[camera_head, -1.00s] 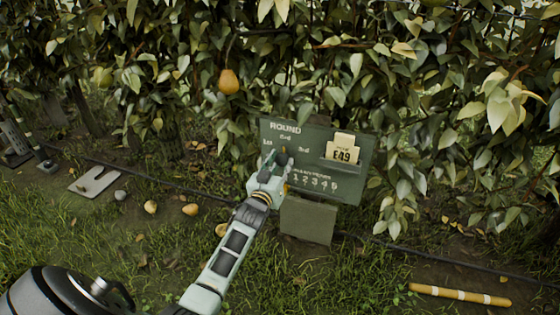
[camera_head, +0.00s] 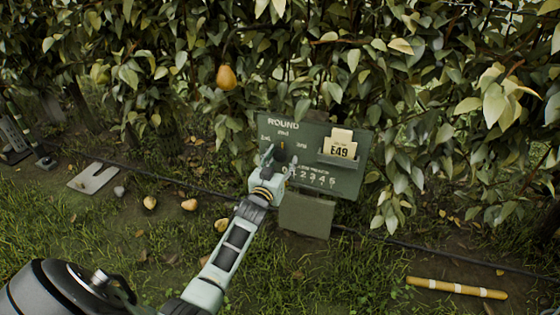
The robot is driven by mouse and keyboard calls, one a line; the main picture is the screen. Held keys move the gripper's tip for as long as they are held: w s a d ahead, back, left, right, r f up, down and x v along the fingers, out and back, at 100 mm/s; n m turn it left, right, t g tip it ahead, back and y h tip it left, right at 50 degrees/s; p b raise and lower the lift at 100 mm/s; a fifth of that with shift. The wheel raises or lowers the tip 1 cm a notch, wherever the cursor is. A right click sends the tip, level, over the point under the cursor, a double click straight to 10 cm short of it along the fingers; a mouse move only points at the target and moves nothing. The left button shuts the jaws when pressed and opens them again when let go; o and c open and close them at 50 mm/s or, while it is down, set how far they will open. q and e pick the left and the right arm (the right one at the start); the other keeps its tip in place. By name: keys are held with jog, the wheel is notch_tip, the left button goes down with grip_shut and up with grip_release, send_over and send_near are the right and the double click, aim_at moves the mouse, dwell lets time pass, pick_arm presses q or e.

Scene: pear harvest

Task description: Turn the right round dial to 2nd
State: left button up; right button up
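A green board (camera_head: 345,187) headed "ROUND" stands before the foliage. It has a label on the left, "2nd" at the top and another label on the right, around a dark round dial (camera_head: 282,152). The dial is partly hidden by my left gripper (camera_head: 279,163), and I cannot make out its pointer's direction. The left gripper is open, its fingers apart, just in front of and below the dial. I cannot tell whether a finger touches it. My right gripper is not in view.
The board also has a card holder with an "E49" card (camera_head: 341,148) and a numbered row (camera_head: 315,178). A green box (camera_head: 305,216) sits below. Fallen pears (camera_head: 189,204), a grey plate (camera_head: 93,177) and a yellow banded stick (camera_head: 457,288) lie on the ground. A pear (camera_head: 226,77) hangs above left.

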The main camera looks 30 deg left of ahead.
pick_arm(q)
jog(key=shift+a, duration=0.2)
dwell(0.3)
jog(key=shift+s, duration=0.1)
jog(key=shift+s, duration=0.2)
jog(key=v, duration=1.1)
jog(key=shift+s+d, duration=0.2)
